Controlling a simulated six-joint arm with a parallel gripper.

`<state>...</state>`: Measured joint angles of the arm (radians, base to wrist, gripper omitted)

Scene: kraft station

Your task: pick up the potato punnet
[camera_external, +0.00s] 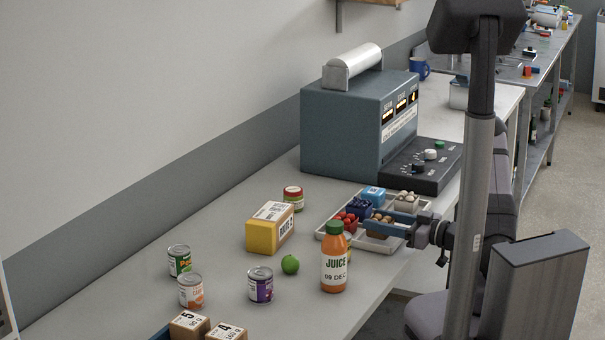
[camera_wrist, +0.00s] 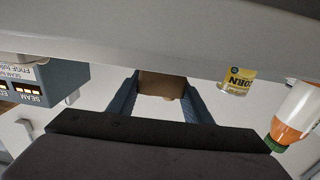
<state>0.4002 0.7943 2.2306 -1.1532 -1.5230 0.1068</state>
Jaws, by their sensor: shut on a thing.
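The potato punnet (camera_external: 378,228) is a small container of brown potatoes at the near right side of the light tray (camera_external: 366,243). My gripper (camera_external: 396,224) reaches over the tray's right edge with its blue-grey fingers around the punnet. In the wrist view the two fingers stand on either side of a brown punnet (camera_wrist: 162,84), with a small tan potato visible at its lower edge. My gripper is shut on it. Whether the punnet is clear of the tray's floor cannot be told.
The tray also holds red fruit (camera_external: 346,219), dark blue berries (camera_external: 360,207), a blue box (camera_external: 374,193) and a pale punnet (camera_external: 406,200). The sealing machine (camera_external: 345,130) is behind.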

